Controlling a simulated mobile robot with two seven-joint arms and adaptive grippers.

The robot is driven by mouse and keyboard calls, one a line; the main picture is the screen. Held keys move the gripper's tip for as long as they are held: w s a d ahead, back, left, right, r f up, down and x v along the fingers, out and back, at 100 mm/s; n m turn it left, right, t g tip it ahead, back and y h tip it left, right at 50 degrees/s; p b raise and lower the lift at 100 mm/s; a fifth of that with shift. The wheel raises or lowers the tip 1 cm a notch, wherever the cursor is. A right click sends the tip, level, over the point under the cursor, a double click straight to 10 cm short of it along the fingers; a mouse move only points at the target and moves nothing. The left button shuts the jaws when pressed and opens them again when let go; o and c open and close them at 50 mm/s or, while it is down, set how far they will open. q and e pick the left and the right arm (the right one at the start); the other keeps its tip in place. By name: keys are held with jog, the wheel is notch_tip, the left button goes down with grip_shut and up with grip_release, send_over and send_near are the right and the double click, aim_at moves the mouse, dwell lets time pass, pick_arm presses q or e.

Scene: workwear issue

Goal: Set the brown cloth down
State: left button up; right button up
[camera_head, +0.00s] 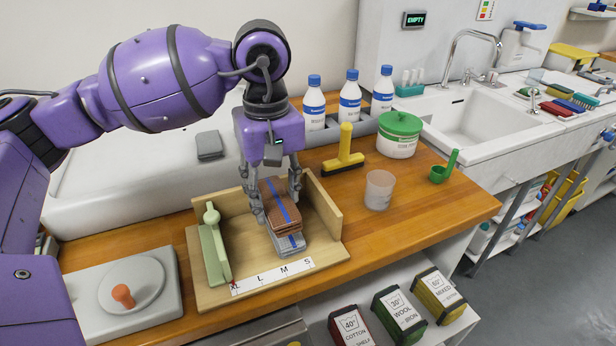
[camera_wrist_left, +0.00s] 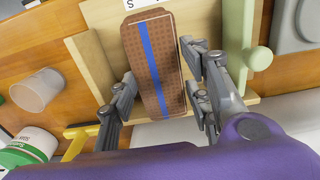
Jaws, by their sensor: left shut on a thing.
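The brown cloth (camera_head: 281,206) is a folded, waffle-patterned bundle with a blue stripe. In the left wrist view the brown cloth (camera_wrist_left: 152,65) lies between the fingers of the gripper (camera_wrist_left: 160,85). A folded grey cloth (camera_head: 291,244) with a blue stripe lies below it on the wooden sorting board (camera_head: 215,297). I cannot tell whether the two cloths touch. My right gripper is not in view.
The board has raised wooden walls, a pale green upright divider (camera_head: 213,248) and a size strip (camera_head: 272,277) marked XL, L, M, S. A yellow squeegee (camera_head: 344,158), a clear cup (camera_head: 379,190) and a green-lidded tub (camera_head: 398,138) stand to the right.

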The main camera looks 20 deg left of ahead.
aim_at(278, 196)
pick_arm(q)
jog(key=shift+w+f, duration=0.3)
jog(key=shift+f, duration=0.25)
notch_tip(278, 196, down, 3)
jog(key=shift+w+f, duration=0.1)
jog(key=shift+w, duration=0.05)
jog(key=shift+f, duration=0.2)
jog(key=o, duration=1.1)
jog(key=shift+o, duration=0.2)
jog(key=shift+r, duration=0.3)
notch_tip(278, 196, up, 11)
jog(key=shift+r, duration=0.45)
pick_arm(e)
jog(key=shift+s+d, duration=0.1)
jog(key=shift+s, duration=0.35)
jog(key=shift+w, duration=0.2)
